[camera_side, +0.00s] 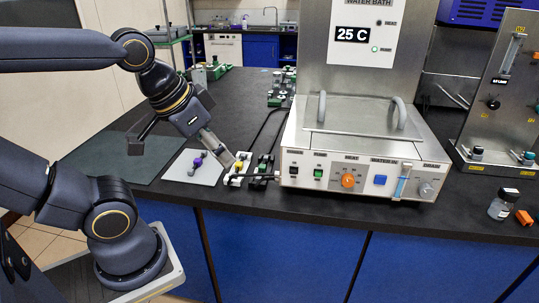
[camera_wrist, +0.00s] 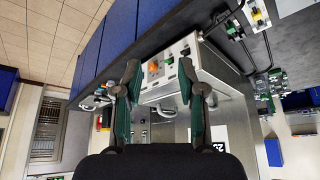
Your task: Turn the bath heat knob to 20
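The water bath (camera_side: 360,155) is a steel box with a lidded top and a front panel. Its orange heat knob (camera_side: 348,181) sits mid-panel under a "HEAT" label, within a ring of marks too small to read. The display (camera_side: 353,35) reads 25 C. My gripper (camera_side: 226,157) is left of the bath in the side view, apart from the knob. In the wrist view my gripper (camera_wrist: 159,75) is open and empty, its two dark green fingers spread. The orange knob (camera_wrist: 155,67) appears between the fingertips there, farther off, with nothing touching it.
The panel also carries a green switch (camera_side: 318,173), a blue button (camera_side: 380,180) and a grey dial (camera_side: 427,189).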

